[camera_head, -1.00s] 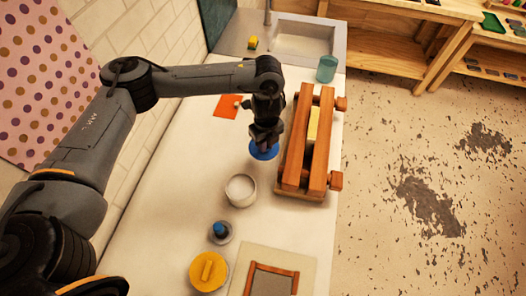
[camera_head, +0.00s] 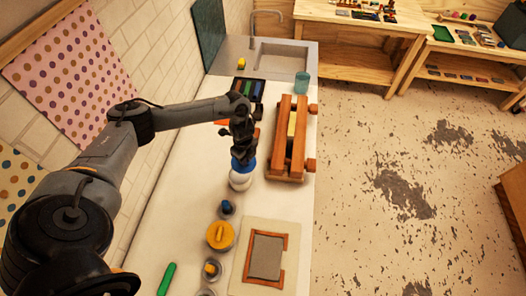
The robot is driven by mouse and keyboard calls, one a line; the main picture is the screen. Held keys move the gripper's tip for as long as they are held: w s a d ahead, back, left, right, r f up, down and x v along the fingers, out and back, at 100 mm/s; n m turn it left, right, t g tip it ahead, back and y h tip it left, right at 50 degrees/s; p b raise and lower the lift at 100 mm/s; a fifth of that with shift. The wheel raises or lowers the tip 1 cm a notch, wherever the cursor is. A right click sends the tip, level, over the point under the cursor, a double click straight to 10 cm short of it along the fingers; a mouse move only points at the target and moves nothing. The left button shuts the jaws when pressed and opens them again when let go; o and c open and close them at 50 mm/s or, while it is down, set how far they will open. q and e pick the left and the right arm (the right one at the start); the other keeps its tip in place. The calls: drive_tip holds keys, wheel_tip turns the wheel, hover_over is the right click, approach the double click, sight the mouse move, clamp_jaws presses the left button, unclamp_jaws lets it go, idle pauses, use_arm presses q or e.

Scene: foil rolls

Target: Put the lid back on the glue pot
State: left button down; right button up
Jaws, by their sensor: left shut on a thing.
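The blue lid (camera_head: 243,165) is held in my left gripper (camera_head: 242,152), which is shut on it. The lid is over the white glue pot (camera_head: 240,182) on the white worktop and covers its opening from this view. I cannot tell whether the lid touches the rim. My right gripper is not in view.
A wooden press (camera_head: 292,140) stands close to the right of the gripper. Nearer are a small blue-topped jar (camera_head: 226,208), a yellow-lidded pot (camera_head: 220,235) and a framed board (camera_head: 266,256). A sink (camera_head: 280,60) and a teal cup (camera_head: 301,82) are at the far end.

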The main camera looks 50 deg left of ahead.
sight(240, 166)
use_arm(q)
drive_tip(key=shift+s+a+p, duration=0.15)
drive_tip(key=shift+s+a, duration=0.05)
drive_tip(key=shift+s, duration=0.25)
drive_tip(key=shift+s+a+p, duration=0.15)
drive_tip(key=shift+s+a, duration=0.05)
drive_tip(key=shift+s, duration=0.25)
drive_tip(key=shift+s+d+f, duration=0.1)
drive_tip(key=shift+s+f, duration=0.15)
drive_tip(key=shift+f, duration=0.15)
wheel_tip(240, 166, down, 4)
drive_tip(key=b, duration=0.4)
drive_tip(key=shift+f+b, duration=0.8)
drive_tip(key=shift+f, duration=0.2)
drive_tip(key=shift+p, duration=0.45)
drive_tip(key=shift+f, duration=0.15)
idle(0.6)
